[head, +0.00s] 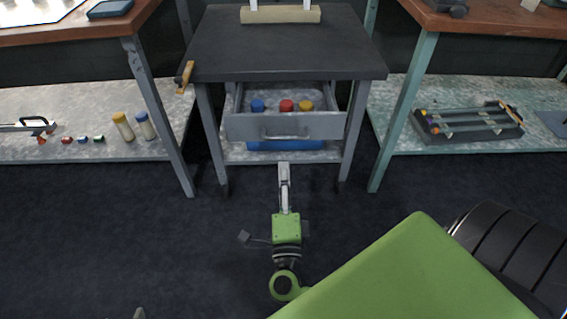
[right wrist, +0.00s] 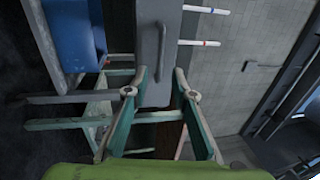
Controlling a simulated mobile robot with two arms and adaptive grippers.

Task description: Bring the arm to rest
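My right gripper (head: 284,166) is low in front of the middle table, below the open drawer (head: 245,127). In the right wrist view its two fingers (right wrist: 160,75) stand apart with a clear gap and nothing between them. The grey drawer front (right wrist: 150,80) and its handle (right wrist: 160,40) show beyond the fingertips. In the head view the handle (head: 286,134) lies above the fingertips, apart from them. My left gripper does not show clearly; only a small grey tip is at the bottom edge of the head view.
The drawer holds things with blue (head: 257,105), red (head: 287,105) and yellow (head: 305,105) tops. A wooden block (head: 281,15) with two white uprights stands on the middle table (head: 290,50). Side benches with loaded lower shelves flank it. The dark floor (head: 90,240) in front is clear.

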